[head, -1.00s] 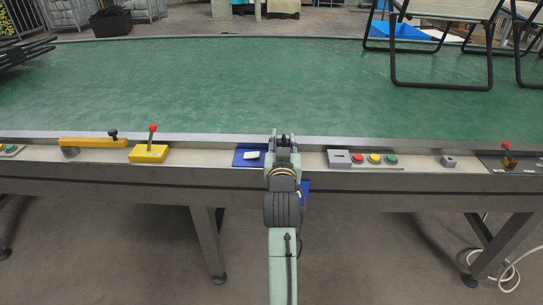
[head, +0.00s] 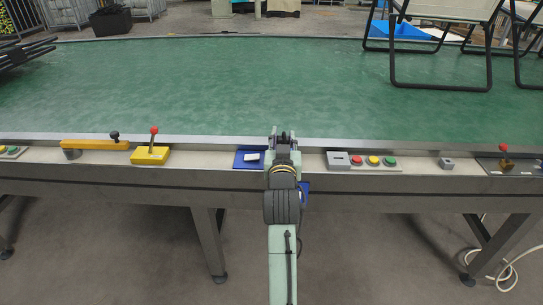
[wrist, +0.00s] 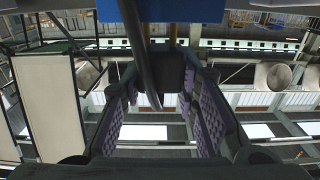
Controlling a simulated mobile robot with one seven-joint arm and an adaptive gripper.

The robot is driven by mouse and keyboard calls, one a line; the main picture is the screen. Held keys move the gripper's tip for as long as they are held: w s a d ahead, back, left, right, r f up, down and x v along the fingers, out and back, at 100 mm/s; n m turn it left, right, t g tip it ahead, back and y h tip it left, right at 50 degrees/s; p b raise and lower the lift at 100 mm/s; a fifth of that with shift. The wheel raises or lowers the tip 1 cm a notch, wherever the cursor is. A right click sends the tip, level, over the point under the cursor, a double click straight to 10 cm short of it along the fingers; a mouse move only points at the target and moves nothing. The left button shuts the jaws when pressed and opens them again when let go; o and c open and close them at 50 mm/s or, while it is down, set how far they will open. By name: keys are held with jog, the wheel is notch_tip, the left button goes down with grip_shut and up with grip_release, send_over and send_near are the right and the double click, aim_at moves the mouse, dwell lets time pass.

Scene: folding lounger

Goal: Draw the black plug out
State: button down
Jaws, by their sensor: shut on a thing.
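My gripper (wrist: 172,85) shows in the wrist view with its two purple-padded fingers closed on a dark block, which looks like the black plug (wrist: 170,72). A dark cable-like strip (wrist: 138,50) runs down in front of the left finger. A blue surface (wrist: 185,10) is at the top of that view, beyond the fingertips. In the head view my gripper (head: 283,135) is at the table's front edge, beside the blue plate (head: 240,159). There the arm hides the plug. I cannot tell whether the plug is still seated in a socket.
On the front rail, a yellow lever box (head: 150,155) stands left, and a grey box (head: 339,160) with red, yellow and green buttons (head: 374,161) stands right. The green tabletop (head: 220,90) is clear behind my gripper. A folding lounger (head: 440,45) stands at the back right.

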aim_at(283, 138)
jog(key=shift+r+p, duration=1.35)
jog(key=shift+r, duration=0.3)
